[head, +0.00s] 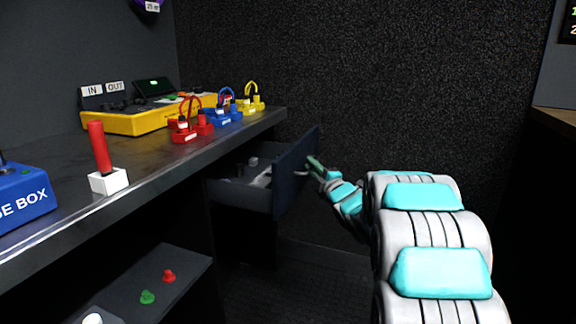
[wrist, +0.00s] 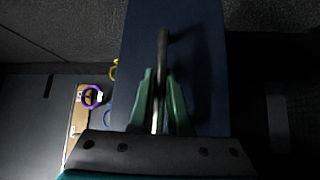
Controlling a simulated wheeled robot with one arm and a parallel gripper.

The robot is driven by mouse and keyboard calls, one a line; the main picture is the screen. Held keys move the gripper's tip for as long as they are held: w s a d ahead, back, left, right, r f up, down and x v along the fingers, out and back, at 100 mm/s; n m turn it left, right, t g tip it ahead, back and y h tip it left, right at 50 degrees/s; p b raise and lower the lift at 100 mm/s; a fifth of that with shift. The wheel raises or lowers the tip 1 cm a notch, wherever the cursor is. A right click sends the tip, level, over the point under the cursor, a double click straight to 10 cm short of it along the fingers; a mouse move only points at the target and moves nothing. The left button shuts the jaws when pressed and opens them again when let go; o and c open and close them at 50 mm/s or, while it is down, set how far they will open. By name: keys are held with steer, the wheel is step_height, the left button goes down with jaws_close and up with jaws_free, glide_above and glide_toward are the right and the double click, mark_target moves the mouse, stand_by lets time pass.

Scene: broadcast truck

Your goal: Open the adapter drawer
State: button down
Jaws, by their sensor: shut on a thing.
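The adapter drawer (head: 245,195) is pulled out from under the counter in the head view, with its inside showing and a few small pale items in it. Its dark blue front panel (head: 296,172) also fills the middle of the wrist view (wrist: 205,60). My gripper (head: 316,166) is at the outer face of that panel. In the wrist view its green fingers (wrist: 159,100) are shut on the bar handle (wrist: 163,45), which stands out from the panel. The items in the drawer are too small to tell apart.
The counter (head: 150,165) holds a yellow device (head: 125,122), red (head: 188,130), blue (head: 224,115) and yellow (head: 252,105) connector blocks, and a red stick in a white base (head: 108,180). A lower shelf (head: 190,262) holds small knobs. Dark floor lies below the drawer.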

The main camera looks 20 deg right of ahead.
steer(key=s+d, duration=0.5)
steer(key=d, duration=0.3)
steer(key=shift+s, duration=0.4)
steer(key=c, duration=1.2)
jaws_free()
steer(key=shift+o, duration=0.2)
steer(key=s+d+f, duration=0.1)
steer(key=s, duration=0.6)
steer(key=shift+s, duration=0.3)
steer(key=shift+d, duration=0.1)
